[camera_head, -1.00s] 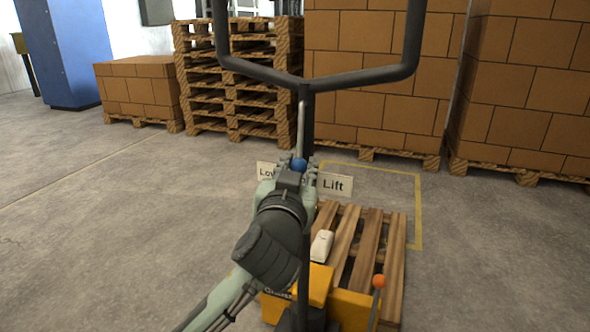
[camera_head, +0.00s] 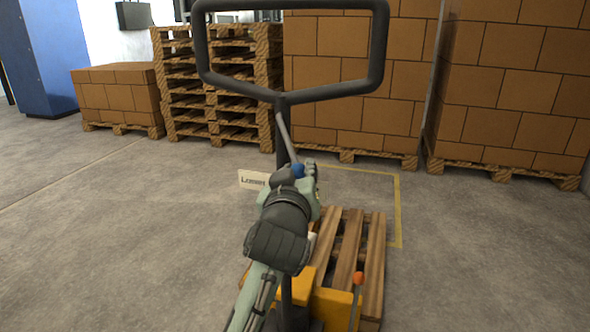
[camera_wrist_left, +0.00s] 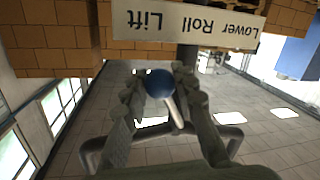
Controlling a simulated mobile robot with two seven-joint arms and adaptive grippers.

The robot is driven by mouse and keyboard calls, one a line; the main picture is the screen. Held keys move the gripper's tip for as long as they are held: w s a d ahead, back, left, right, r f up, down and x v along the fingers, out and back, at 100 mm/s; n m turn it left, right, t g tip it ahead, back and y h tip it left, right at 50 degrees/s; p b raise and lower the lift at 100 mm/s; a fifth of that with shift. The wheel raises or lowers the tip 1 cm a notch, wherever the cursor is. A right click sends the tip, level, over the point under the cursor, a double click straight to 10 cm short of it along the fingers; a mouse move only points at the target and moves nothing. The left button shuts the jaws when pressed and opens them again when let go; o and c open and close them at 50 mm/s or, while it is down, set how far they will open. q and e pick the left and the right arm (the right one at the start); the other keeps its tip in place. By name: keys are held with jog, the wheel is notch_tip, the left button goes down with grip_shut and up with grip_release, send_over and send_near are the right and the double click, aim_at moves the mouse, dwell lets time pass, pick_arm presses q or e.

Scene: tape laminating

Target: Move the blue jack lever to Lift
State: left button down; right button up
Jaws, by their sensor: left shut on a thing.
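The blue jack lever knob (camera_head: 298,170) sits at the end of a thin grey rod on the dark post of the pallet jack. The rod slants to the right of the post. My left gripper (camera_head: 303,176) is shut on the knob. In the left wrist view the blue knob (camera_wrist_left: 159,83) lies between the two fingers. The white sign (camera_wrist_left: 190,22) there is upside down and reads Lower, Roll, Lift; the knob is on the Lift side. In the head view the sign (camera_head: 252,180) shows mainly Lower; my gripper hides the rest. My right gripper is not in view.
The jack's black handle loop (camera_head: 200,50) rises above the lever. A wooden pallet (camera_head: 374,262) and the yellow jack body (camera_head: 330,306) with an orange-knobbed lever (camera_head: 358,280) are below. Stacked boxes (camera_head: 500,80) stand behind. The floor at left is clear.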

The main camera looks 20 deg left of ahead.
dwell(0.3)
pick_arm(q)
jog(key=c, duration=1.2)
grip_release()
jog(key=shift+d, duration=0.1)
